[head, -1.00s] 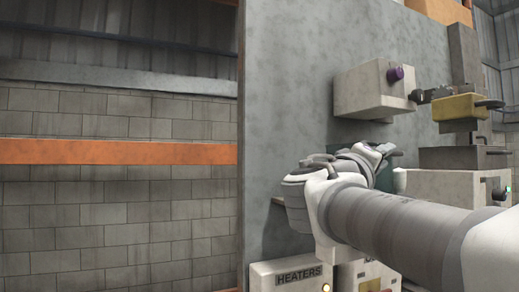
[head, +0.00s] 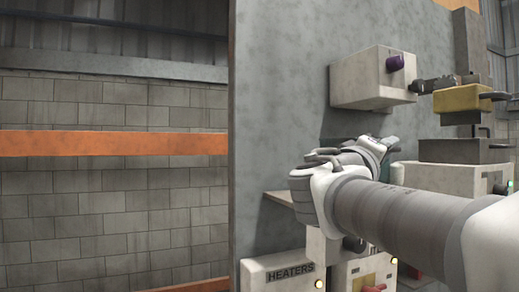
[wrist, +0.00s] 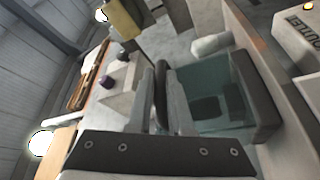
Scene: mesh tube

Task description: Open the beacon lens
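A teal, see-through, box-like part, which looks like the beacon lens (wrist: 205,85), fills the middle right of the wrist view, with a thick dark edge piece (wrist: 262,110) on its right. In the head view a little teal (head: 385,152) shows behind my gripper, and the rest is hidden. My gripper (wrist: 160,90) is at the lens's left side in the wrist view, its two grey fingers close together with a dark strip between them. I cannot tell whether that strip is gripped or is part of the fingers. In the head view my gripper (head: 384,143) points toward the panel.
A pale box with a purple knob (head: 395,62) juts from the grey panel (head: 285,100) above my gripper. A yellow block (head: 462,100) stands right of it. A HEATERS box (head: 282,274) is below. The left side, before the block wall, is open.

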